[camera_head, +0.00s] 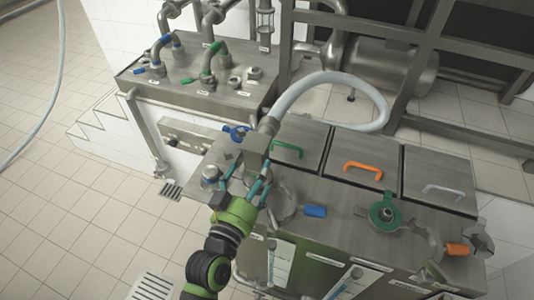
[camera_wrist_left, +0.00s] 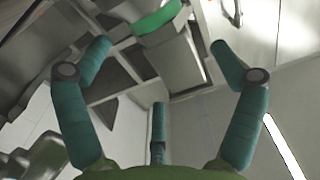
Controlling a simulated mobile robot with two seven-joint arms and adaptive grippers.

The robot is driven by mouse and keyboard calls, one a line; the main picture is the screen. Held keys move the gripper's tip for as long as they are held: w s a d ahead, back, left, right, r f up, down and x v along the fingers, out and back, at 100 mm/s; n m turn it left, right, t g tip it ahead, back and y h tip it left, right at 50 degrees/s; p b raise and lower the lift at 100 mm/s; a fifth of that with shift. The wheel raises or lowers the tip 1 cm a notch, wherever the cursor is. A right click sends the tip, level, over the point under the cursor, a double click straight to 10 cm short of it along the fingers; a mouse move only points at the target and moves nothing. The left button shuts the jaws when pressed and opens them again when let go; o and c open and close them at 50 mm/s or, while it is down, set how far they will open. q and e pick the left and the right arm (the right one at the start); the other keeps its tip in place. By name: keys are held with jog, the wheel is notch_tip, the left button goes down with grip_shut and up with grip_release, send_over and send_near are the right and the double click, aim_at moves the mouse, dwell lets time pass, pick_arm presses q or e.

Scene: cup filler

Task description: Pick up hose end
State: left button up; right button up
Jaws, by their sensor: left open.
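The white hose (camera_head: 330,82) arches over the metal tank. Its grey metal end (camera_head: 264,132) points down and towards me near the tank's left part. My left gripper (camera_head: 247,173) has teal fingers and is open just below the hose end in the head view. Whether any finger touches it cannot be told. In the left wrist view the fingers (camera_wrist_left: 160,52) are spread with nothing clasped between them. A grey blocky part with a green band (camera_wrist_left: 158,18) shows beyond them; I cannot tell what it is. My right gripper is not in view.
The tank top has lids with green (camera_head: 287,149), orange (camera_head: 363,169) and grey (camera_head: 443,190) handles. A piped metal cabinet (camera_head: 200,80) stands behind. Tiled floor lies open at left.

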aim_at(263, 152)
pick_arm(q)
jog(key=shift+w+d+r+p, duration=0.1)
jog(key=shift+w+r+p, duration=0.1)
jog(key=shift+w, duration=0.2)
jog(key=shift+w+d+r+p, duration=0.1)
jog(key=shift+w+p, duration=0.05)
jog(key=shift+w, duration=0.25)
jog(key=p+x, duration=0.1)
jog(key=x, duration=0.3)
jog(key=shift+w, duration=0.25)
jog(key=shift+w+d, duration=0.15)
jog(key=c, duration=1.7)
jog(key=shift+w+r, duration=0.1)
jog(key=shift+r, duration=0.15)
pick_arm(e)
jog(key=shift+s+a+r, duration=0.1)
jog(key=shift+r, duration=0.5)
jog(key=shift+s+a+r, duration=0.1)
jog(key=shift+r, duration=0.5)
